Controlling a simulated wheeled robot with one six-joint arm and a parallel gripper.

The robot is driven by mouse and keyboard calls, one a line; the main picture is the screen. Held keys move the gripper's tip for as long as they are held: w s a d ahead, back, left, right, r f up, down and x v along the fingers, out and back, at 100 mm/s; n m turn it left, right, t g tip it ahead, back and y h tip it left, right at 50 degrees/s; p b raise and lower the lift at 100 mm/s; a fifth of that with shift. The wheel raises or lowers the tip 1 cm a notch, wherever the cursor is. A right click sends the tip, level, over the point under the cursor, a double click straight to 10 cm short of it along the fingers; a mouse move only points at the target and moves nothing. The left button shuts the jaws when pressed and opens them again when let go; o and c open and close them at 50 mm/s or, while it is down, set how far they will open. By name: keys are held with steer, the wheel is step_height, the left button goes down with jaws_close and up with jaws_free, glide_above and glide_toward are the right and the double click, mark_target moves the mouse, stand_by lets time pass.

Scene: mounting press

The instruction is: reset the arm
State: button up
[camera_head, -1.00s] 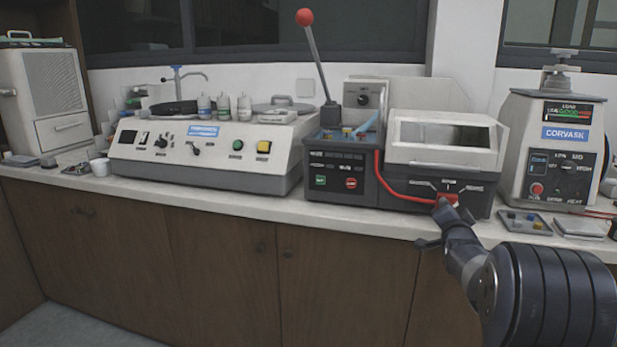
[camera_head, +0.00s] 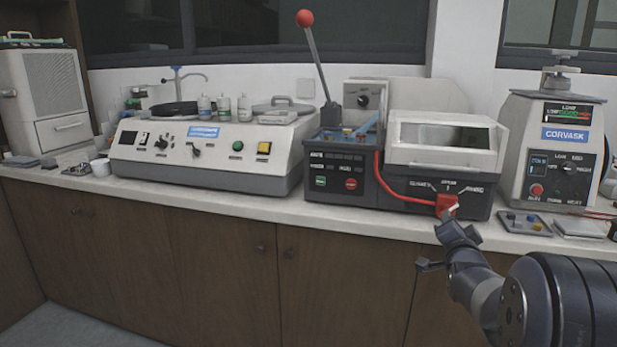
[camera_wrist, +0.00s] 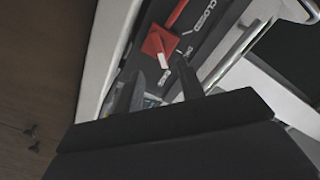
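The small cut-off machine (camera_head: 437,188) has a clear-windowed hood and a curved red arm (camera_head: 397,193). The arm ends in a red block (camera_head: 446,203) with a pale tip, at the front right of the machine. The red block also shows in the wrist view (camera_wrist: 160,44), beyond my fingers, near the printed word CLOSED. My gripper (camera_head: 436,248) is below and in front of the block, off the counter's front edge. Its two fingers are spread with nothing held between them, as the wrist view also shows (camera_wrist: 163,88).
The Corvask mounting press (camera_head: 553,150) stands to the right, with a small tray (camera_head: 525,223) before it. A long white grinder (camera_head: 200,155) stands left. A lever with a red knob (camera_head: 305,18) rises between. The space before the cabinet doors (camera_head: 180,260) is clear.

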steer(key=x, duration=0.7)
steer(key=shift+w+d+f, duration=0.1)
steer(key=shift+w, duration=0.2)
steer(key=shift+s+n, duration=0.15)
steer(key=shift+n, duration=1.85)
steer(key=shift+n+p, duration=1)
steer(key=shift+n, duration=1.5)
